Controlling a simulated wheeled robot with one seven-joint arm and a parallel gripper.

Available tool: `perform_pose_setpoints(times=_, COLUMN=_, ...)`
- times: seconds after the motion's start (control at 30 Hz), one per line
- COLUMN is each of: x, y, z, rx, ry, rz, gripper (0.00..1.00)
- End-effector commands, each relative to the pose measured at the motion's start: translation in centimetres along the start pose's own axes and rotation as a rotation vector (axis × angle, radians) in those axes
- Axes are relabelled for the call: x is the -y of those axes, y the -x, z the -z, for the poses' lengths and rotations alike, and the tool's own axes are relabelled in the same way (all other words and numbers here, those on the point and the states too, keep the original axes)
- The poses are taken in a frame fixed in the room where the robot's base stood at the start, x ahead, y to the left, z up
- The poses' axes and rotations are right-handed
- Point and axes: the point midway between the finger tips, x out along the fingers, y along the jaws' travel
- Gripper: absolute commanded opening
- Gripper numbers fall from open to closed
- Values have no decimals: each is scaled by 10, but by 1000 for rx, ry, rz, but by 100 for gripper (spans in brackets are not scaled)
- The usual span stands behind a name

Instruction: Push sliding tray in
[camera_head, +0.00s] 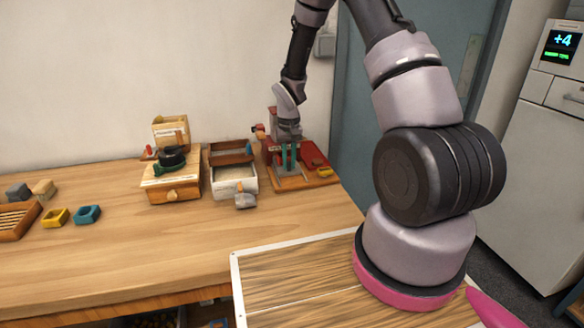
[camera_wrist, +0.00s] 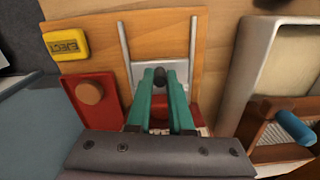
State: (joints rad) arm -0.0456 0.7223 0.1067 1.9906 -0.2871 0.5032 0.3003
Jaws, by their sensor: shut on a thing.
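My gripper (camera_head: 289,165) reaches down over a wooden station at the back right of the table. In the wrist view its teal fingers (camera_wrist: 160,82) are shut on a dark round knob (camera_wrist: 160,76). The knob stands at the sliding tray, a pale grey plate (camera_wrist: 172,40) between two metal rails (camera_wrist: 126,55) on the wooden base (camera_wrist: 85,28). The fingers hide the near part of the tray and part of a red block behind them. Whether the tray touches that block cannot be told.
Beside the tray are a red pad with a round wooden button (camera_wrist: 89,91) and a yellow EJECT label (camera_wrist: 66,44). A white-rimmed box (camera_head: 235,190) and a wooden drawer unit (camera_head: 172,188) stand left of the station. The table's middle (camera_head: 130,250) is clear.

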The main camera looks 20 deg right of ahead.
Motion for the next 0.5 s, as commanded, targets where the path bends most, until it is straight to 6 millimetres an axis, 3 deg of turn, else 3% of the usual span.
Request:
perform_pose_setpoints(times=0.27, x=0, y=0, z=1, rx=0, ry=0, rz=0, gripper=0)
perform_pose_setpoints(times=0.3, x=0, y=0, z=1, rx=0, ry=0, rz=0, gripper=35)
perform_pose_setpoints(times=0.33, x=0, y=0, z=1, rx=0, ry=0, rz=0, gripper=46)
perform_pose_setpoints(times=0.5, x=0, y=0, z=0, rx=0, ry=0, rz=0, gripper=50)
